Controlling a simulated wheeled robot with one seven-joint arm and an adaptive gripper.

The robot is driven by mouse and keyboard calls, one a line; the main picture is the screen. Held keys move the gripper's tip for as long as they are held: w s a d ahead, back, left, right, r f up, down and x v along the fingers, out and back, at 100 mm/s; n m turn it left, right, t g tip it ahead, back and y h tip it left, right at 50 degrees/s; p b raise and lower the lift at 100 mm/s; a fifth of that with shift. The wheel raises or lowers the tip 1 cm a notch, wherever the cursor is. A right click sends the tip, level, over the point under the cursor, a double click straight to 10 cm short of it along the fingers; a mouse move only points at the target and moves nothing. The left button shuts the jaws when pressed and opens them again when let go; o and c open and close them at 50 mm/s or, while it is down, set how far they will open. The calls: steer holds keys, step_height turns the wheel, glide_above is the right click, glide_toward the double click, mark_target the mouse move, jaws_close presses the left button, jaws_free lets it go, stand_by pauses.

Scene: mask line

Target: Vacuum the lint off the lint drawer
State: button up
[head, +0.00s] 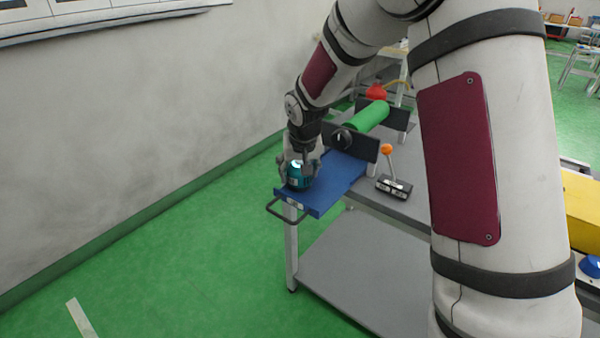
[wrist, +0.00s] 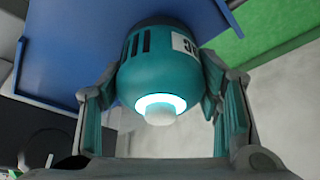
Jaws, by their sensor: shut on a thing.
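The lint drawer is a blue tray (head: 340,172) with a dark handle (head: 284,208) at its near end, pulled out from under a green roller (head: 366,116). A small teal vacuum (head: 299,181) is at the drawer's near left part. My gripper (head: 302,167) is shut around it from above. In the wrist view the vacuum (wrist: 158,75) sits between both fingers, its ring lit white, with the blue drawer (wrist: 60,50) behind it. I cannot tell whether the vacuum touches the drawer. No lint can be made out on the visible blue surface.
A lever with an orange knob (head: 386,149) stands on the grey table (head: 415,200) right of the drawer. A red object (head: 376,91) is behind the roller. A lower grey shelf (head: 360,270) is below. Green floor (head: 180,270) lies open to the left.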

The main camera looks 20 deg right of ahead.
step_height(320, 180, up, 3)
steer(key=shift+f+p, duration=0.15)
steer(key=shift+p, duration=0.5)
steer(key=shift+r+p, duration=1.85)
steer(key=shift+r, duration=0.9)
